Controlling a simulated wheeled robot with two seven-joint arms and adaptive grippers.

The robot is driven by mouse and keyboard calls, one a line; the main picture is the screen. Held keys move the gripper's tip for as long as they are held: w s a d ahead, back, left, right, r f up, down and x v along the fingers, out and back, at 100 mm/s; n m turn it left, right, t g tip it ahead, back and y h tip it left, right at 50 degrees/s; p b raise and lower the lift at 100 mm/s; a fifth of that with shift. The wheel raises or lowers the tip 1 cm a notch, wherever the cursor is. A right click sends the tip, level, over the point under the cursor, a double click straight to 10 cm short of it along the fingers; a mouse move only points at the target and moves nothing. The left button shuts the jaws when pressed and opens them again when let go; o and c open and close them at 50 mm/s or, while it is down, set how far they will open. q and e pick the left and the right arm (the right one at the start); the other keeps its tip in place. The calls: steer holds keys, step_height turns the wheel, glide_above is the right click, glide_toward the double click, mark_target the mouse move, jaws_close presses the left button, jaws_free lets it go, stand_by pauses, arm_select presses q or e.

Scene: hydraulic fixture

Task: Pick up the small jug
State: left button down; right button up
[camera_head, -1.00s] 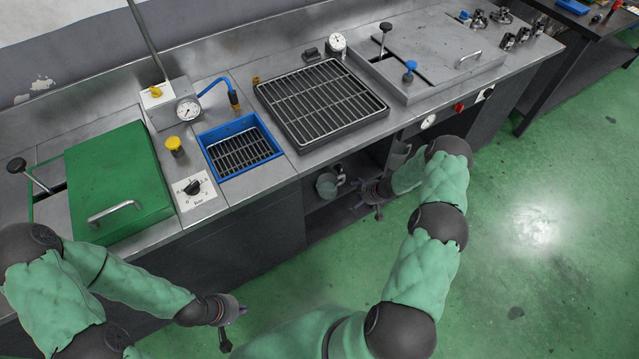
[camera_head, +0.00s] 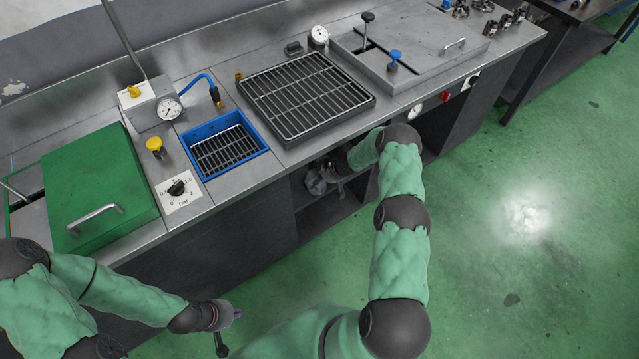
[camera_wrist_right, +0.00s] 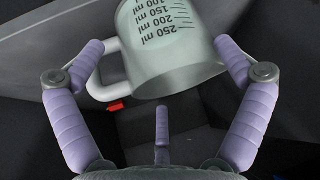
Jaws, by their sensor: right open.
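A translucent measuring jug (camera_wrist_right: 170,60) with ml marks up to 250 and a pale handle on its left fills the upper middle of the right wrist view. In the head view the jug (camera_head: 315,183) is on the dark shelf under the bench, partly covered by my right gripper (camera_head: 334,173). In the wrist view my right gripper (camera_wrist_right: 160,50) is open, with one finger on each side of the jug and a third finger below. The left finger is near the handle; contact is unclear. My left gripper (camera_head: 228,326) is low in front of the bench, away from the jug; its jaws are unclear.
The shelf opening lies under the steel bench, below a black grate (camera_head: 305,98) and a blue-rimmed basin (camera_head: 224,146). The bench front and shelf edge lie close around my right arm. The green floor (camera_head: 520,270) to the right is clear.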

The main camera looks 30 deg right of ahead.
steer(key=shift+x, duration=1)
steer(key=shift+s, duration=0.15)
steer(key=c, duration=1.1)
